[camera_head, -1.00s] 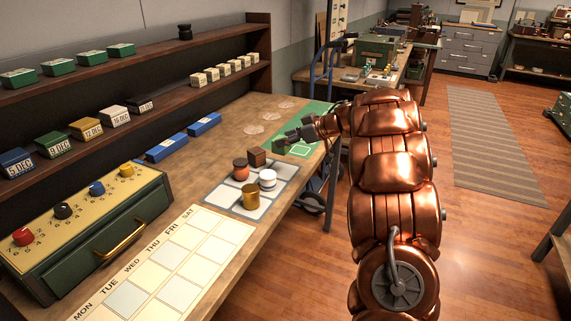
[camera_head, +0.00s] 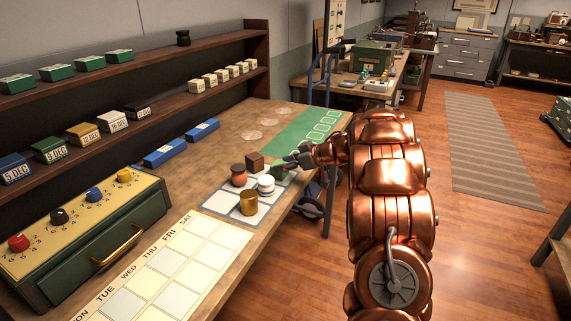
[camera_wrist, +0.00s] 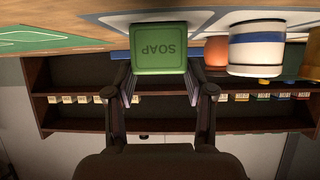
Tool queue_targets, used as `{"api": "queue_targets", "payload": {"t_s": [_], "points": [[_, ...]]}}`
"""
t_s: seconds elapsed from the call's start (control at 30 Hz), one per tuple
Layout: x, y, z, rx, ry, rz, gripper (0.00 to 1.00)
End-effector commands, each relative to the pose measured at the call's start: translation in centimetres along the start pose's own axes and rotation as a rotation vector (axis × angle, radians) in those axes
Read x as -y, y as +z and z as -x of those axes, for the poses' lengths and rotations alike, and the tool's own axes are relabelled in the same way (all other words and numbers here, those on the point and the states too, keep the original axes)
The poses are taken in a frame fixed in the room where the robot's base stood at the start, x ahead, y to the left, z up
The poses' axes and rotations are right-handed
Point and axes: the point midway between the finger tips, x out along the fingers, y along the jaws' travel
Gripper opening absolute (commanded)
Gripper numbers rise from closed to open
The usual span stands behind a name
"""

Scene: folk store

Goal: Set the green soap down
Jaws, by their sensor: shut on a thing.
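The green soap (camera_wrist: 159,46), a block stamped SOAP, is between the two fingers of my gripper (camera_wrist: 160,85) in the wrist view, which looks upside down. My gripper is shut on it. In the head view the soap (camera_head: 278,170) shows as a small green patch at the far right of the grey mat (camera_head: 222,201), partly hidden by my gripper (camera_head: 287,165). I cannot tell whether the soap touches the mat.
A brown cube (camera_head: 255,162), a dark-lidded orange jar (camera_head: 239,175), a white jar (camera_head: 266,185) and a gold cup (camera_head: 248,202) stand on the grey mat. A green mat (camera_head: 300,130) with outlined squares lies behind. A calendar board (camera_head: 187,255) lies in front.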

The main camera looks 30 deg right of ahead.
Motion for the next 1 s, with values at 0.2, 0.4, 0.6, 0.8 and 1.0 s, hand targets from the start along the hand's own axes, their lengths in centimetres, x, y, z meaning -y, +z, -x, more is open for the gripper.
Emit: {"api": "queue_targets", "payload": {"t_s": [0.2,0.4,0.6,0.8,1.0], "points": [[0.0,0.1,-0.1,0.000,0.000,-0.001,0.70],[0.0,0.1,-0.1,0.000,0.000,0.000,0.79],[0.0,0.1,0.0,0.000,0.000,0.000,0.79],[-0.1,0.0,1.5,0.001,0.003,0.000,0.79],[-0.1,-0.1,5.0,0.002,0.004,0.000,0.79]]}}
